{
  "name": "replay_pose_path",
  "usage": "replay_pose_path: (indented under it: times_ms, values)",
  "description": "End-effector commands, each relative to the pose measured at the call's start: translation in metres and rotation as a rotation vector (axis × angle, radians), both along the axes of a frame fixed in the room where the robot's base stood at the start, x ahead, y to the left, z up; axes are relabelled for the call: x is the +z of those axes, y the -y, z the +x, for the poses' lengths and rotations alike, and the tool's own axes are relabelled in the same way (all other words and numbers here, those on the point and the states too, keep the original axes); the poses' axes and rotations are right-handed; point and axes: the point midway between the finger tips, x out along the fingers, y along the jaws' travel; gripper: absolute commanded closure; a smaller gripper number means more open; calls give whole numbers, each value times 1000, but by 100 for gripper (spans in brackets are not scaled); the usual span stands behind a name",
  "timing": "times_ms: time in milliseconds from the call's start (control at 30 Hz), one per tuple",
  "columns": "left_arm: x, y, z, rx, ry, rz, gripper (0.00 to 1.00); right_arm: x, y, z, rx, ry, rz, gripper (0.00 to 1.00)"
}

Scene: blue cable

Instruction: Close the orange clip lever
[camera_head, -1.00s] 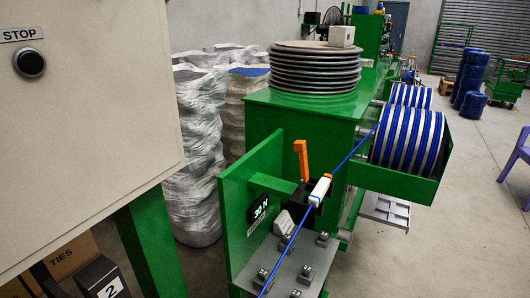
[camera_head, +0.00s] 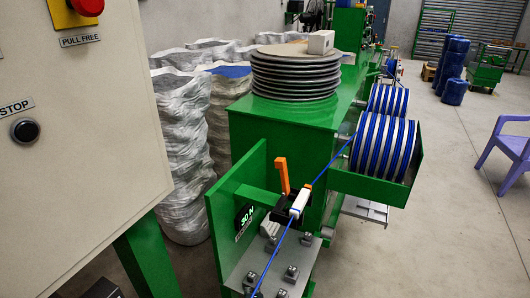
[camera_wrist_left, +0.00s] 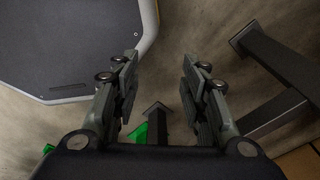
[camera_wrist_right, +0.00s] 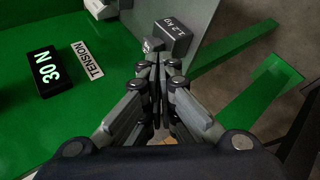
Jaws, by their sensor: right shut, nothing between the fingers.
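The orange clip lever (camera_head: 282,175) stands upright at the clip, behind the white block (camera_head: 300,202) that sits on the blue cable (camera_head: 277,250). No gripper can be made out in the head view. My right gripper (camera_wrist_right: 158,72) is shut and empty in the right wrist view, over the green panel with the 30 N display (camera_wrist_right: 47,70). The lever is not seen in that view. My left gripper (camera_wrist_left: 158,75) is open and empty in the left wrist view, over the floor.
A green machine (camera_head: 290,130) carries a stack of dark discs (camera_head: 296,75). Blue-and-white spools (camera_head: 386,145) stand to its right. A cream control box (camera_head: 80,140) fills the left. Grey blocks (camera_head: 291,272) sit on the metal plate. A purple chair (camera_head: 515,150) stands on open floor at right.

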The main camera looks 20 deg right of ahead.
Motion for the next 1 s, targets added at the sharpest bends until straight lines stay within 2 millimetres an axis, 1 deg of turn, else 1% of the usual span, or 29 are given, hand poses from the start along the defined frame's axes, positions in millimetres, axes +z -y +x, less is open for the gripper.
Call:
replay_pose_path:
  times_ms: [33,67,100,167,200,300,400,500,567,1000]
  values:
    - [18,2,0,0,1,-2,60,64,1,26,8,73,-66,100]
    - [22,3,0,0,0,-4,60,93,2,37,10,110,-108,100]
    - [28,5,0,0,0,-6,60,133,5,50,6,158,-164,100]
    - [37,8,0,-1,0,-9,60,191,10,65,-7,227,-243,100]
    - [42,10,-1,-1,-1,-12,60,226,13,71,-19,268,-290,100]
    - [51,14,-1,-4,-1,-17,60,299,20,79,-59,350,-386,100]
    - [56,15,-1,-5,-2,-17,60,344,26,79,-94,400,-447,100]
    - [58,14,-2,-5,-3,-16,60,366,29,78,-113,425,-476,100]
    - [58,13,-2,-4,-3,-15,60,370,30,77,-117,430,-484,100]
    - [56,4,-6,-1,-9,-4,60,369,27,76,-117,431,-482,100]
